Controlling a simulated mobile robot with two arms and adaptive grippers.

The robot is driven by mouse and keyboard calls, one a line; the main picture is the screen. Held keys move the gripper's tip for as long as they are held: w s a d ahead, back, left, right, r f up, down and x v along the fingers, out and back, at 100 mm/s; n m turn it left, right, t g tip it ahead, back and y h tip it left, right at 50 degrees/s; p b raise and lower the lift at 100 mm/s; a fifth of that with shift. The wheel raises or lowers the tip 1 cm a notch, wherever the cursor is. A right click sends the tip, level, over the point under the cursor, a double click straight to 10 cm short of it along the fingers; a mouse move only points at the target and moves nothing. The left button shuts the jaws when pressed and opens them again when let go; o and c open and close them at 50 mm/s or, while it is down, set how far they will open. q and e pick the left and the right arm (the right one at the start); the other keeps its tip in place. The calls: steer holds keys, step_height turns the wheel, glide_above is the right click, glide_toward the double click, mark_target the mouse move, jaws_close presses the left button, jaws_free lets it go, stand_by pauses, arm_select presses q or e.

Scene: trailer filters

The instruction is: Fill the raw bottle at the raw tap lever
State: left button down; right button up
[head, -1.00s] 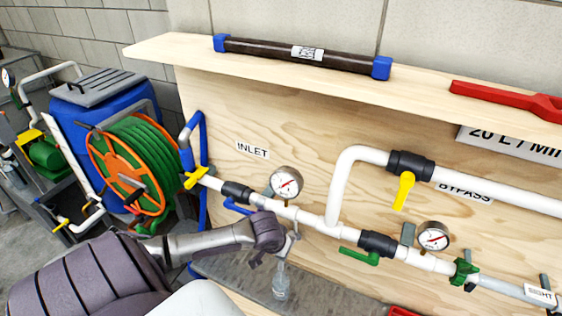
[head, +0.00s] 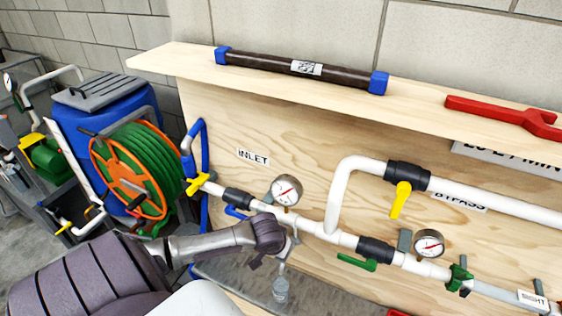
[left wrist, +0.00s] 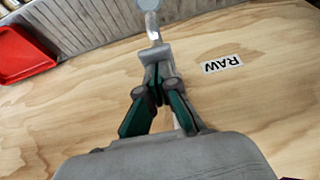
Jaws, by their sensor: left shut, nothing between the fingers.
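The clear raw bottle (head: 280,290) stands upright below the pipe, under the small metal raw tap. The tap is mostly hidden behind my left gripper in the head view. My left gripper (head: 288,240) is at the tap, just under the inlet pipe. In the left wrist view its green-padded fingers (left wrist: 155,88) are closed together with nothing between them. A pale metal piece with a round end, probably the raw tap lever (left wrist: 152,24), lies just beyond the fingertips. I cannot tell whether they touch it. The bottle's water level is too small to read. My right gripper is not in view.
The white pipe (head: 320,226) carries gauges, a yellow bypass lever (head: 401,200) and a green lever (head: 357,262) close by. A RAW label (left wrist: 222,64) marks the plywood panel. A hose reel (head: 130,170) stands left. A filter (head: 300,69) and red wrench (head: 505,113) lie on the shelf.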

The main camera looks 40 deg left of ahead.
arm_select(q)
steer(key=shift+r, duration=3.25)
